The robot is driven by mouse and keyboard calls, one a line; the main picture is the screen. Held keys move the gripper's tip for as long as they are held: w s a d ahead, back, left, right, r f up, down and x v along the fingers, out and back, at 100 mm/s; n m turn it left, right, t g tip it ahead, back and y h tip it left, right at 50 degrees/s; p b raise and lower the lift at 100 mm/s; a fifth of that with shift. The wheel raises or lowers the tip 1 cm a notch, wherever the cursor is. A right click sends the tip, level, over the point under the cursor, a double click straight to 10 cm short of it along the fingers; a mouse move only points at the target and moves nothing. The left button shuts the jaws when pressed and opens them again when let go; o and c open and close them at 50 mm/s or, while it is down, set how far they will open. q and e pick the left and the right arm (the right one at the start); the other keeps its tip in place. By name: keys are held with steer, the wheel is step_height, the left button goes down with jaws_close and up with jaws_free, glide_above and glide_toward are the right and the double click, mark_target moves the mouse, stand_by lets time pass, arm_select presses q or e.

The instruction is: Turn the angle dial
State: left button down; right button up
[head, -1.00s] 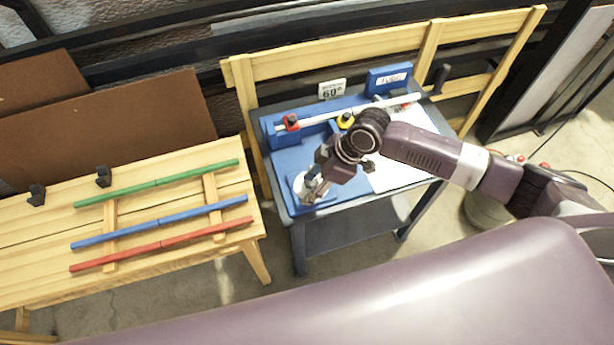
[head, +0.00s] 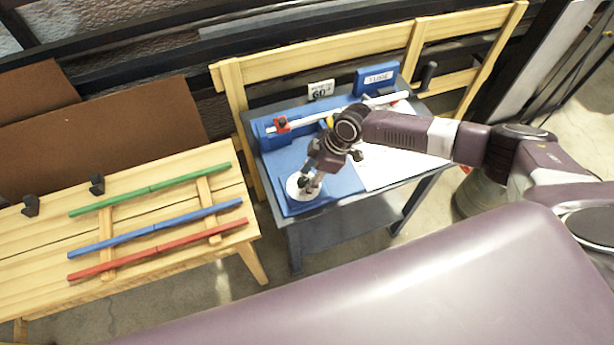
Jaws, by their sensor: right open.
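The angle dial (head: 296,192) is a pale round disc at the near left corner of the blue fixture (head: 275,165), on a grey-blue table. My right gripper (head: 308,184) is directly over the dial, pointing down, with its fingers at the dial. It hides much of the disc, and I cannot tell whether the fingers touch it. The right gripper is open. A white sign (head: 321,90) reading 60° stands behind the fixture. A white lath (head: 310,120) lies along the fixture, with a red clamp (head: 281,124) near its left end. My left gripper is not in view.
A wooden bench (head: 150,172) at left carries a green lath (head: 150,189), a blue lath (head: 155,228) and a red lath (head: 157,249) on two wooden strips. Two black hooks stand at its back. A blue block with a label (head: 378,79) stands at the table's back right.

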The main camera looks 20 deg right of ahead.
steer(key=shift+f, duration=0.1)
steer(key=c, duration=1.2)
steer(key=shift+o, duration=0.2)
steer(key=shift+w+f+n+b, duration=0.2)
steer(key=shift+n+b, duration=0.4)
steer(key=shift+b, duration=0.55)
steer(key=n+g+b, duration=0.2)
steer(key=n+b, duration=0.2)
steer(key=shift+w+b, duration=0.1)
steer(key=shift+b, duration=0.2)
steer(key=shift+w+r+n+g+b, duration=0.15)
steer(key=shift+n+g+b, duration=0.55)
steer(key=shift+n+b, duration=0.85)
steer(key=shift+r+n, duration=0.1)
steer(key=shift+n, duration=0.15)
steer(key=o, duration=1.2)
steer(key=shift+c, duration=0.2)
